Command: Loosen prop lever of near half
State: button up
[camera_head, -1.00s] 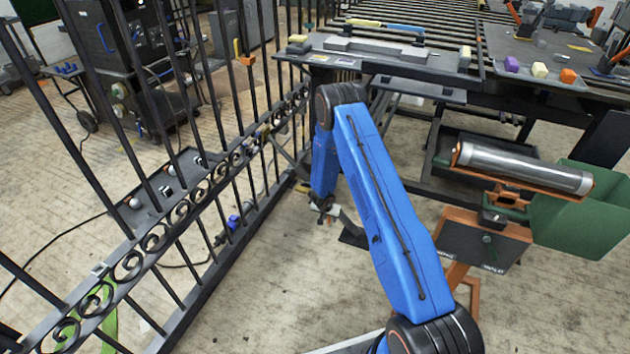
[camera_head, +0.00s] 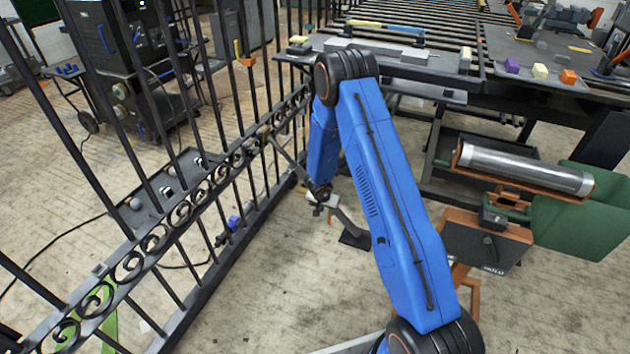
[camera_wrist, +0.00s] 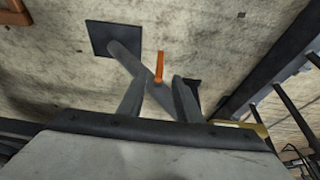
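The prop is a grey slanted bar with a dark square foot plate (camera_head: 355,238) on the floor; its upper part runs up toward the black scroll gate (camera_head: 190,190). In the wrist view the foot plate (camera_wrist: 112,38) lies at the upper left, and the bar (camera_wrist: 125,58) slants down from it to the right. A short orange lever (camera_wrist: 158,67) stands on the bar, ahead of my fingers. My gripper (camera_wrist: 158,82) is open, its fingers apart and the lever showing between their tips, apparently beyond them. In the head view my gripper (camera_head: 322,201) is small and partly hides the bar.
Gate bars stand close on the left of my arm. A dark workbench (camera_head: 440,70) is behind it.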

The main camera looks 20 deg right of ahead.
jog(key=a+r+t+y, duration=0.1)
jog(key=a+r, duration=0.1)
jog(key=r, duration=0.7)
jog(key=a+r+n+t+y, duration=0.1)
jog(key=a+r, duration=0.2)
jog(key=r, duration=0.7)
jog(key=shift+s+a+r+n, duration=0.3)
jog(key=shift+s, duration=0.1)
